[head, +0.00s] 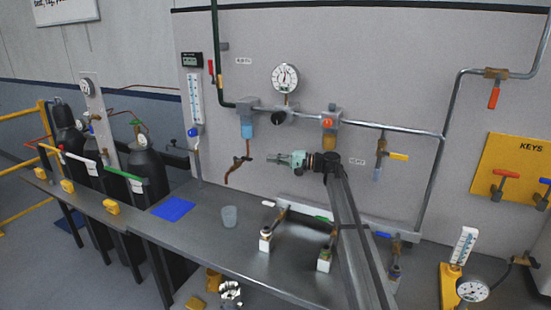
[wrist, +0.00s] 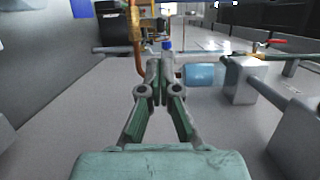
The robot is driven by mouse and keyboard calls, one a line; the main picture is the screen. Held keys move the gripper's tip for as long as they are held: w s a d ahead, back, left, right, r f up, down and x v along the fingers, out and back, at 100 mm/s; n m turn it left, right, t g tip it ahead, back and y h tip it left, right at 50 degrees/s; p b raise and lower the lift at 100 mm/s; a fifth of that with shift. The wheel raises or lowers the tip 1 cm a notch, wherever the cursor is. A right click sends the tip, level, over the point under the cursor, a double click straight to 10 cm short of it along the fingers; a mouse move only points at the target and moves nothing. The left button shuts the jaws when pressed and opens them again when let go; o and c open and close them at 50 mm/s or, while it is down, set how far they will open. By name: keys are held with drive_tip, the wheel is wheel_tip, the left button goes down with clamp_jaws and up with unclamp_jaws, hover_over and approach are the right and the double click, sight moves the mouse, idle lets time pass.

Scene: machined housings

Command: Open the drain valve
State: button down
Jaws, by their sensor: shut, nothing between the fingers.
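A copper drain pipe with a small valve body (head: 240,163) hangs below the blue filter bowl (head: 247,130) on the wall panel and bends down to the left. I take it for the drain valve; its handle is hard to make out. My gripper (head: 270,158) is shut and empty, just right of this pipe and pointing left toward it. In the wrist view my closed fingertips (wrist: 159,64) show beside the copper pipe (wrist: 137,45), with the blue bowl (wrist: 203,75) to their right. I cannot tell whether the fingers touch the pipe.
A yellow-handled valve (head: 398,156) hangs further right.

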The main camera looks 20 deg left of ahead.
drive_tip(key=a+p, duration=0.2)
drive_tip(key=a, duration=0.5)
drive_tip(key=shift+s, duration=0.2)
drive_tip(key=shift+d, duration=0.2)
